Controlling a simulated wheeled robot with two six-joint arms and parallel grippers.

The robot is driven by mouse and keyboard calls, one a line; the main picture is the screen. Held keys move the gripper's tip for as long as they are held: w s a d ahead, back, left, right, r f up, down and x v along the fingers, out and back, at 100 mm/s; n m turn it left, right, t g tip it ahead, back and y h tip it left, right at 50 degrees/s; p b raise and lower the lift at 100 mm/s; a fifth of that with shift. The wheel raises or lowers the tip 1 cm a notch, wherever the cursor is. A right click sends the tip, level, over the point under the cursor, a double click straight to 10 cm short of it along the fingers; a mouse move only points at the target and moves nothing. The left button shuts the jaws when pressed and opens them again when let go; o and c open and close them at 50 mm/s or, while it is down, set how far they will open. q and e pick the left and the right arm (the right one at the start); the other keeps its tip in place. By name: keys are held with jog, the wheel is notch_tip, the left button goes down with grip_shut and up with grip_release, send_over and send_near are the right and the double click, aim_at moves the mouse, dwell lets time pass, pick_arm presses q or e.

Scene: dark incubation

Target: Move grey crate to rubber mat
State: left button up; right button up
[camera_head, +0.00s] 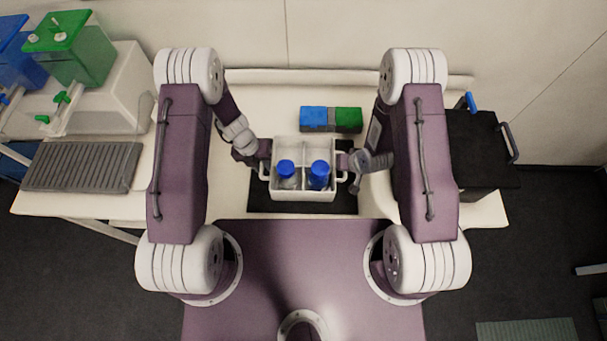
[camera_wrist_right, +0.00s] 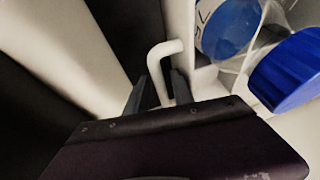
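The grey crate (camera_head: 304,197) is a pale open box with a divider. My right gripper (camera_head: 346,167) is at the right handle. In the right wrist view the fingers (camera_wrist_right: 160,90) close around the bent white handle (camera_wrist_right: 163,58) of the crate.
A blue box (camera_head: 313,114) and a green box (camera_head: 348,116) lie behind the crate. A ribbed grey tray (camera_head: 82,166) and green and blue containers stand at the left. A black case (camera_head: 482,150) with handles is at the right. White table shows on both sides of the mat.

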jog(key=shift+a+r, duration=0.1)
pick_arm(q)
jog(key=shift+r, duration=0.1)
notch_tip(320, 180, up, 8)
jog(key=a, duration=0.1)
jog(key=shift+a, duration=0.25)
pick_arm(e)
jog(key=v, duration=0.7)
jog(key=shift+r, duration=0.25)
jog(key=shift+s, duration=0.1)
